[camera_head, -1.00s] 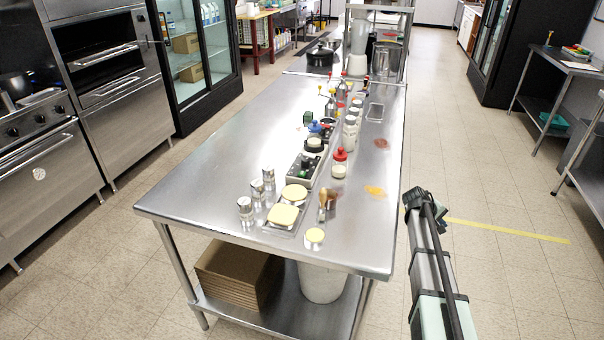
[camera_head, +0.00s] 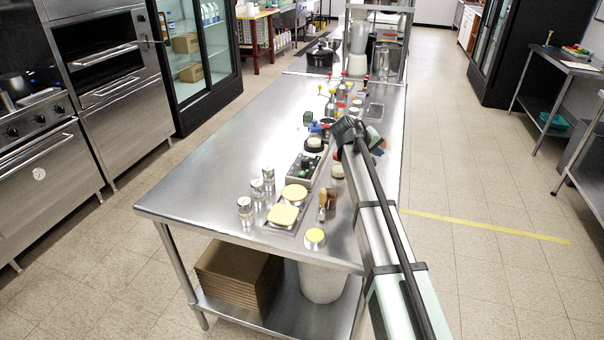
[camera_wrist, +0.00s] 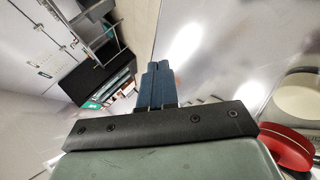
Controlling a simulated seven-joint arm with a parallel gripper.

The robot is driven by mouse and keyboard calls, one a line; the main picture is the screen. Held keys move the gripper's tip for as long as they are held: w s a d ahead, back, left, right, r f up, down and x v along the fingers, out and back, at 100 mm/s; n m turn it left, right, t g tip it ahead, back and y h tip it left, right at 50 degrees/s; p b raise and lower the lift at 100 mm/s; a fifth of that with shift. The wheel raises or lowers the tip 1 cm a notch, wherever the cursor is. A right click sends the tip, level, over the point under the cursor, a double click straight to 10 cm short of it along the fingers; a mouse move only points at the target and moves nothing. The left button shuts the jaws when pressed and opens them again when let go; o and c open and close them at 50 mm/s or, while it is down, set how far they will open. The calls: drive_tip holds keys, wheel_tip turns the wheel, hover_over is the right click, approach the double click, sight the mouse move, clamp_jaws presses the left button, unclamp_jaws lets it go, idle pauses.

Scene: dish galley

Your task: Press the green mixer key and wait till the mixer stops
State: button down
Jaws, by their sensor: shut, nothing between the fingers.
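My gripper (camera_wrist: 158,67) shows in the wrist view with its two blue-grey fingers together and nothing between them. In the head view the end of my arm (camera_head: 349,132) is over the right part of the steel table; the fingertips cannot be made out there. A grey box with a dark top (camera_head: 304,168), possibly the mixer's key panel, lies on the table left of my arm. A green key cannot be told for certain. A tall blender-like machine (camera_head: 358,38) stands at the table's far end; I cannot tell which one is the mixer, or whether it runs.
The steel table (camera_head: 215,160) is clear on its left side. Yellow round and square pieces (camera_head: 283,215) and metal shakers (camera_head: 245,208) are near its front. Several bottles stand behind my arm. A red ring-shaped part (camera_wrist: 288,146) is close at right in the wrist view.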

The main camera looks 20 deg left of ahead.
drive_tip(key=s+a+r+y, duration=0.1)
drive_tip(key=s+a+r, duration=0.15)
drive_tip(key=a, duration=0.35)
drive_tip(key=s+a+r+y, duration=0.1)
drive_tip(key=s+a, duration=0.2)
drive_tip(key=a, duration=0.3)
wheel_tip(320, 180, up, 4)
drive_tip(key=m+y, duration=0.1)
drive_tip(key=m, duration=0.1)
hover_over(300, 174)
drive_tip(key=shift+f, duration=0.1)
drive_tip(key=shift+f, duration=4.25)
drive_tip(key=shift+f, duration=0.9)
drive_tip(key=shift+r, duration=0.9)
drive_tip(key=shift+r, duration=2.5)
